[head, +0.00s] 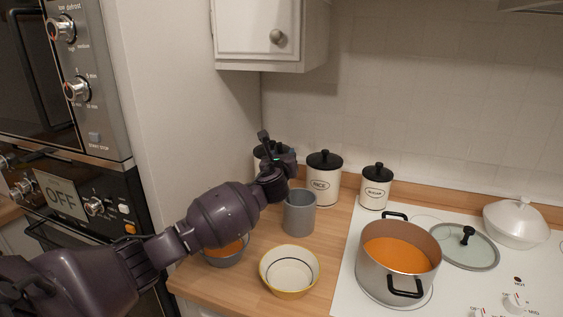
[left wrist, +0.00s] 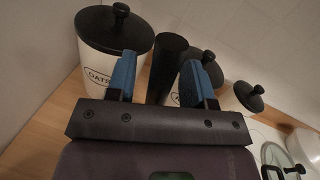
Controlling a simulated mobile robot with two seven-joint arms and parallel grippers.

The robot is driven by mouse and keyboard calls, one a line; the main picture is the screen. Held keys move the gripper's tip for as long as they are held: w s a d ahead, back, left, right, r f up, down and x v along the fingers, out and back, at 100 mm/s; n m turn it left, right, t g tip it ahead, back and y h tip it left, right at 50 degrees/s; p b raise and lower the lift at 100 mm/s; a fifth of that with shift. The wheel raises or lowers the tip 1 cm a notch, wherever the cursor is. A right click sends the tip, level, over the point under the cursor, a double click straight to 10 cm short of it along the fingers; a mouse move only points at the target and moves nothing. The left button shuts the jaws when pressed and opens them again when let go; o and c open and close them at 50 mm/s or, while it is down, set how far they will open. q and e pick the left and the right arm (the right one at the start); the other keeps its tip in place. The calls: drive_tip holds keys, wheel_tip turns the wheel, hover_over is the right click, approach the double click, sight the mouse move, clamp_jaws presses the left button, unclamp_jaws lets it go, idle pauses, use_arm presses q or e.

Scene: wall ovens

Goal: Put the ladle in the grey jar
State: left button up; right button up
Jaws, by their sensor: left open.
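The grey jar (head: 299,216) stands upright on the wooden counter, and its open top looks empty from here. My left gripper (head: 275,154) is behind and a little left of the jar, above its rim height. In the left wrist view its blue-padded fingers (left wrist: 159,80) are spread apart. A dark upright cylinder (left wrist: 168,62) shows between and beyond them; I cannot tell whether it is touched. I cannot make out a ladle in either view. My right gripper is not in view.
Black-lidded canisters (head: 323,180) (head: 374,188) line the back; an oats canister (left wrist: 100,50) shows in the left wrist view. A yellow-rimmed bowl (head: 290,270) and a soup bowl (head: 227,253) are in front. A soup pot (head: 370,277) and glass lid (head: 468,249) are on the white stove.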

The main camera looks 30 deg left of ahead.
use_arm(q)
drive_tip(key=shift+f, duration=0.15)
drive_tip(key=v, duration=1)
drive_tip(key=shift+s+d, duration=0.25)
drive_tip(key=shift+s, duration=0.05)
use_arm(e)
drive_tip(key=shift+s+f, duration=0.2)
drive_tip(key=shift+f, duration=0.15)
